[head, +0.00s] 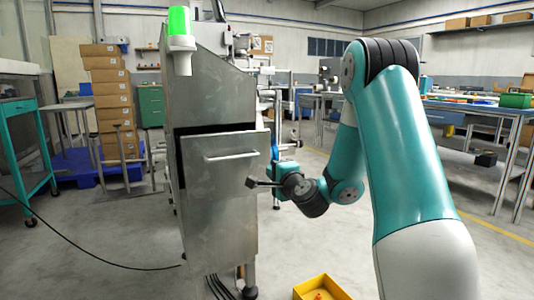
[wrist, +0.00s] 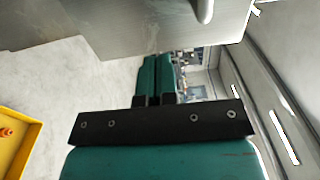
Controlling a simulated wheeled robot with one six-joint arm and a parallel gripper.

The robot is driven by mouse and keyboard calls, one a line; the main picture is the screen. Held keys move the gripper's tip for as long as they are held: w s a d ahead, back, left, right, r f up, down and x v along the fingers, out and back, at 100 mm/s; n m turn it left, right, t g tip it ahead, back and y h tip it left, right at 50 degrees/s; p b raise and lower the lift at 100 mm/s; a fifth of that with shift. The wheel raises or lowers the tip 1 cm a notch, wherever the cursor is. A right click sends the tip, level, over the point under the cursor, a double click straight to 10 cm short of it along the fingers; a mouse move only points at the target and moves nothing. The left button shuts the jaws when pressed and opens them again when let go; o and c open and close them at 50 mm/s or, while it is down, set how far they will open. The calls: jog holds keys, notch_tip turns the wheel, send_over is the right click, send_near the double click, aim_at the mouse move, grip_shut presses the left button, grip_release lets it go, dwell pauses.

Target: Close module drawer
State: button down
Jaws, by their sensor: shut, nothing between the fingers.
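The module drawer (head: 222,180) is a brushed steel front with a bar handle (head: 231,155), set in a tall steel cabinet (head: 213,85). A dark gap shows along the drawer's top edge, so it stands partly open. My gripper (head: 276,150) is beside the drawer's right edge, apart from the handle. In the wrist view its teal fingers (wrist: 157,75) are together and hold nothing. A steel panel (wrist: 140,25) with a handle end (wrist: 205,10) is above them there. I cannot tell whether the fingers touch the drawer.
A yellow bin (head: 323,288) with an orange item stands on the floor, front centre. A green lamp (head: 180,30) is on the cabinet. Stacked boxes (head: 108,95) stand back left, and benches (head: 480,110) stand at right. A black cable lies on the left floor.

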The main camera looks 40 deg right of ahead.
aim_at(263, 164)
jog(key=p+x, duration=0.3)
jog(key=shift+w+r, duration=0.25)
jog(key=shift+w+d+f+p, duration=0.2)
jog(key=shift+w+f+p, duration=0.1)
jog(key=shift+w, duration=0.25)
